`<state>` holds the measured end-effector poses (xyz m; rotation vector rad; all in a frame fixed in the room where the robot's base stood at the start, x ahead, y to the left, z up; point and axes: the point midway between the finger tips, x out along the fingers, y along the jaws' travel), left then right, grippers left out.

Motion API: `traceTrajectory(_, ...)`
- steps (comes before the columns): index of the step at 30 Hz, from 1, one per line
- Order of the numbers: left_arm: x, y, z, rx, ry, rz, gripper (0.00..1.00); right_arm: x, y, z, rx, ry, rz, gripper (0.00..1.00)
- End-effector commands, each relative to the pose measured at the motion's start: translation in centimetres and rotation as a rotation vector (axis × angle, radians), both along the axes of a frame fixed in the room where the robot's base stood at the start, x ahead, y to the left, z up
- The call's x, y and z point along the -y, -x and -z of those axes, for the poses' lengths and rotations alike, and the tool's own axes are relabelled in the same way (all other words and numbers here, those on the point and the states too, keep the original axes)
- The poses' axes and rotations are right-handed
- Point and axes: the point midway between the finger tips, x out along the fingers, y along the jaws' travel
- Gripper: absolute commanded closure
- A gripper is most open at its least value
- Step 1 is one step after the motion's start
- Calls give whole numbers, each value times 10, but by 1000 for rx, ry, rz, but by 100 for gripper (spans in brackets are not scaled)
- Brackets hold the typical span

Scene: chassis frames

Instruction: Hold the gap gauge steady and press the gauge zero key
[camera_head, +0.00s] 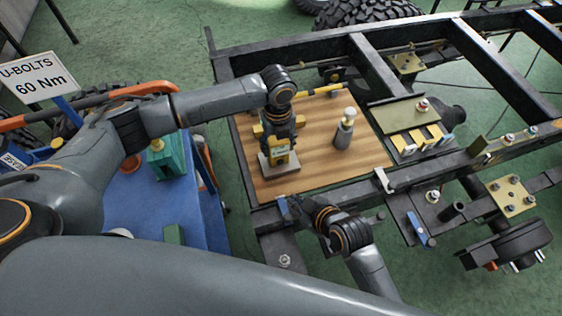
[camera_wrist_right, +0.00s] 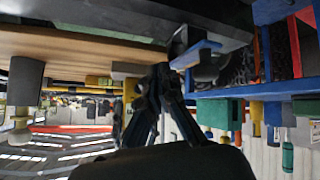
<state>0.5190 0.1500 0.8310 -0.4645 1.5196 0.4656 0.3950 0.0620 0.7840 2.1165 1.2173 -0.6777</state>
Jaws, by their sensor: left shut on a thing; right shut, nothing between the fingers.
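The gap gauge (camera_head: 281,156), yellow with a small pale face, stands on a light grey plate (camera_head: 266,166) on the wooden board. My left gripper (camera_head: 279,138) reaches down from above and is shut on the gauge. The zero key is too small to make out. My right gripper (camera_head: 291,207) is shut and empty at the board's near edge, below and apart from the gauge. Its dark fingers also show in the right wrist view (camera_wrist_right: 158,88), where the picture is upside down.
A grey bottle with a cream top (camera_head: 344,131) stands on the wooden board (camera_head: 318,160), right of the gauge. A blue cart (camera_head: 131,207) with a teal box (camera_head: 166,159) is at left. Black chassis rails (camera_head: 234,70) surround the board. Open board lies between gauge and bottle.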

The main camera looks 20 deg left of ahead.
Motion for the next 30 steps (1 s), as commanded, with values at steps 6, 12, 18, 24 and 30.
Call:
traceTrajectory(6,0,0,0,0,0,0,83,-12,-19,-1,2,-2,2,100)
traceTrajectory(12,0,0,0,0,0,0,83,-29,-43,-1,3,-1,0,100)
traceTrajectory(18,0,0,0,0,0,0,83,-41,-62,0,2,0,-1,100)
traceTrajectory(24,0,0,0,0,0,0,83,-48,-71,-1,1,-1,0,100)
traceTrajectory(30,0,0,0,0,0,0,83,-48,-72,0,0,0,0,100)
